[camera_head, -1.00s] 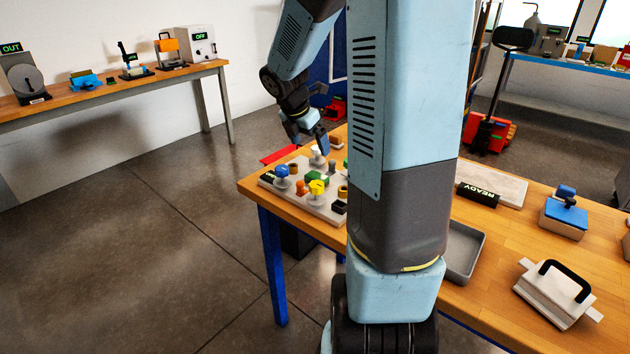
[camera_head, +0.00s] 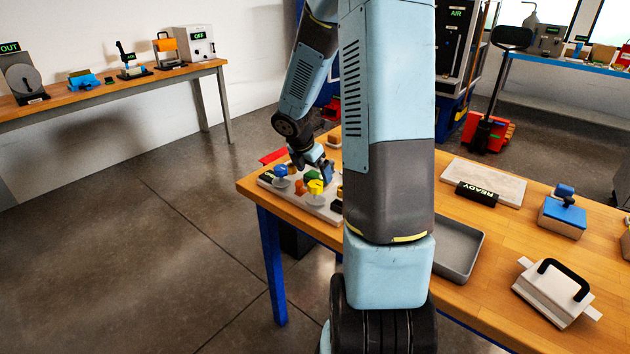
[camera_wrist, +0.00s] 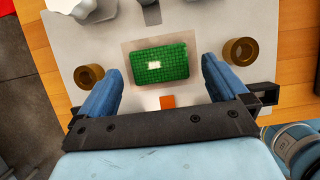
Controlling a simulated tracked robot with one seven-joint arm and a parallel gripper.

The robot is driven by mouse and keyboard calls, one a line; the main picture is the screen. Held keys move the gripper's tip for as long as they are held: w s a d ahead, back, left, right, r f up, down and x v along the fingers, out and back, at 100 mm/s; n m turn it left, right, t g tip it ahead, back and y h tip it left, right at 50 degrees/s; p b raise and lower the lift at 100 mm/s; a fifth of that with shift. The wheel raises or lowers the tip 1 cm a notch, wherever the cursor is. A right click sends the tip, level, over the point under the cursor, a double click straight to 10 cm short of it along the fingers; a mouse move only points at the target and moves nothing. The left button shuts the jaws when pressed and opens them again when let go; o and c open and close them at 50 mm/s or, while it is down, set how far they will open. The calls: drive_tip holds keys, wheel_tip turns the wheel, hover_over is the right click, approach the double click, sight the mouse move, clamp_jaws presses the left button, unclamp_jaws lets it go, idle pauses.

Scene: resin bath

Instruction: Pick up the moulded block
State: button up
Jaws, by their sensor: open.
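A green block with a fine grid on its top, which I take for the moulded block (camera_wrist: 160,64), sits in a pale recess of the light grey fixture plate (camera_wrist: 108,42) in the wrist view. My gripper (camera_wrist: 160,72) is open, with one blue finger on each side of the block and a gap on both sides. I cannot tell how far above the plate the fingertips are. In the head view my gripper (camera_head: 325,171) is low over the fixture plate (camera_head: 322,207) at the table's left end, and the green block is mostly hidden there.
Two brass bushings (camera_wrist: 88,76) (camera_wrist: 240,51) flank the block. An orange piece (camera_wrist: 167,101) lies near its lower edge. Blue (camera_head: 281,170) and yellow (camera_head: 316,187) knobs stand on the plate.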

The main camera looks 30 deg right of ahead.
drive_tip(key=shift+x, duration=1)
drive_tip(key=shift+c, duration=0.3)
drive_tip(key=c, duration=1)
